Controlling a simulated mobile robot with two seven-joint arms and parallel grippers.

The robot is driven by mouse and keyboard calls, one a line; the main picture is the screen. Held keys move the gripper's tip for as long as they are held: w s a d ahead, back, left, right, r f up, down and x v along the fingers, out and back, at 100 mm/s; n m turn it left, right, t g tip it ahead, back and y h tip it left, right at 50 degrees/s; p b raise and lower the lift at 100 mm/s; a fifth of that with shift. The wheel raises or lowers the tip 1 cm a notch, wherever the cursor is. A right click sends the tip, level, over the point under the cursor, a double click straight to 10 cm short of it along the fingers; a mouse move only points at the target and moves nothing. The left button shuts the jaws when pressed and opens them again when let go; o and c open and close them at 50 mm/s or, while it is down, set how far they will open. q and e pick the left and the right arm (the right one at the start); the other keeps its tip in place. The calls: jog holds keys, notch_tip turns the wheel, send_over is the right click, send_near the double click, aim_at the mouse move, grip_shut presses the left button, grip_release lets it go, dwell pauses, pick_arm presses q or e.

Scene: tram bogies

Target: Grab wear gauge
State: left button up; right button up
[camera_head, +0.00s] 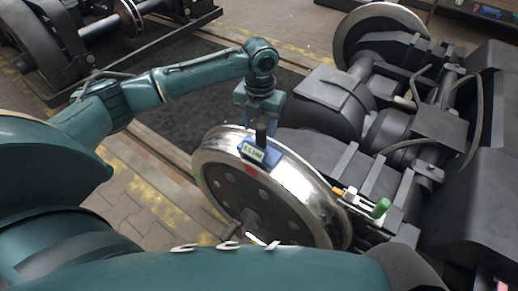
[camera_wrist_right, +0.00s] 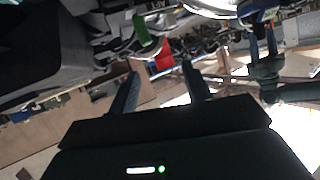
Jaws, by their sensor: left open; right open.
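The wear gauge (camera_head: 260,153) is a small blue device with a lit green readout and a dark upright handle. It sits on top of the rim of a shiny steel wheel (camera_head: 300,187). My left gripper (camera_head: 261,112) is directly above it, pointing down, open, with its fingers around or beside the dark handle; I cannot tell if they touch it. My right gripper (camera_wrist_right: 160,78) shows in the right wrist view, open, with nothing between its fingers. It is not visible in the head view.
A green-tipped part (camera_head: 380,208) sticks out right of the wheel. The dark bogie frame (camera_head: 345,165) with axle and hoses fills the right side. Another bogie (camera_head: 60,45) stands at the upper left. Paved floor (camera_head: 130,205) is free left of the wheel.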

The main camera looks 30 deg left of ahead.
aim_at(261, 137)
pick_arm(q)
notch_tip(261, 137, down, 5)
jog(key=shift+w+d+f+b, duration=0.1)
jog(key=shift+w+b, duration=0.05)
jog(key=shift+b, duration=0.25)
grip_shut()
dwell(0.4)
